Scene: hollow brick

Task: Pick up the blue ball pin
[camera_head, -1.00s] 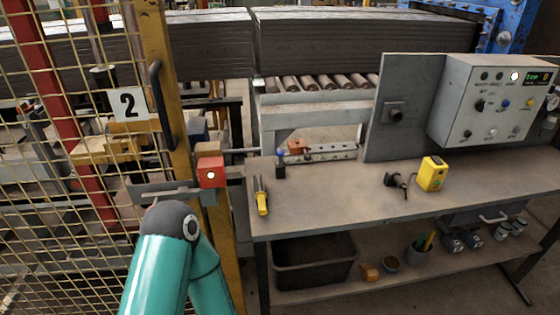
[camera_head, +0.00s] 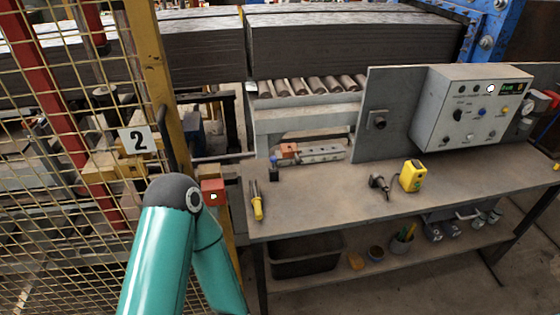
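The blue ball pin (camera_head: 273,166) stands upright near the left end of the workbench, a small dark body with a blue ball on top. It stands behind and to the right of a yellow-handled screwdriver (camera_head: 256,205). My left arm, teal with a dark grey joint, rises at the lower left, in front of the fence and left of the bench. Its gripper is not in the picture. My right arm and gripper are not in the picture either.
The workbench (camera_head: 330,195) has free room in its middle. A yellow device (camera_head: 412,176) and a small black tool (camera_head: 379,186) lie to the right. A control box (camera_head: 465,108) stands behind. A mesh fence with a yellow post (camera_head: 160,80) and red block (camera_head: 213,192) borders the left.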

